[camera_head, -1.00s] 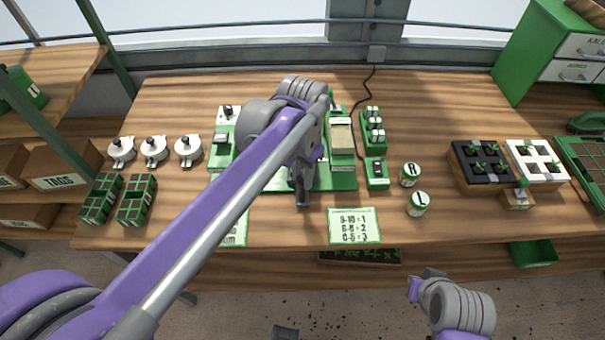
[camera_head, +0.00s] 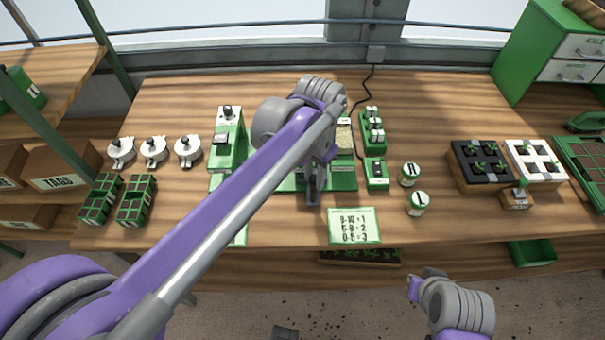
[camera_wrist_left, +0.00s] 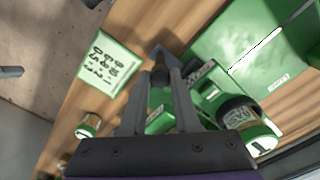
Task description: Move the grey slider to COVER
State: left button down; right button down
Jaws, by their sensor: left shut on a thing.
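The green tray seeder (camera_head: 343,183) stands in the middle of the bench, partly hidden behind my left arm. My left gripper (camera_head: 313,198) points down at the front of the seeder's green base. In the left wrist view its fingers (camera_wrist_left: 161,78) are closed together on a small grey piece, the grey slider (camera_wrist_left: 158,52). My gripper hides the slider in the head view, and the COVER mark cannot be read. My right arm's end (camera_head: 435,285) is at the bottom right, clear of the bench; its jaws cannot be made out.
A number card (camera_head: 354,226) lies in front of the seeder. Jars marked R (camera_head: 410,174) and L (camera_head: 418,204) stand to its right. A green switch box (camera_head: 376,173) is close beside it. Several white discs (camera_head: 154,151) and green cell trays (camera_head: 136,200) are at left.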

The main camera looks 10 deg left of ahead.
pick_arm(q)
jog(key=w+d, duration=0.2)
jog(key=d, duration=0.5)
jog(key=shift+d, duration=0.15)
jog(key=shift+w, duration=0.1)
jog(key=c, duration=0.9)
grip_release()
jog(key=shift+o, duration=1.4)
jog(key=shift+d, duration=0.15)
jog(key=shift+r, duration=0.1)
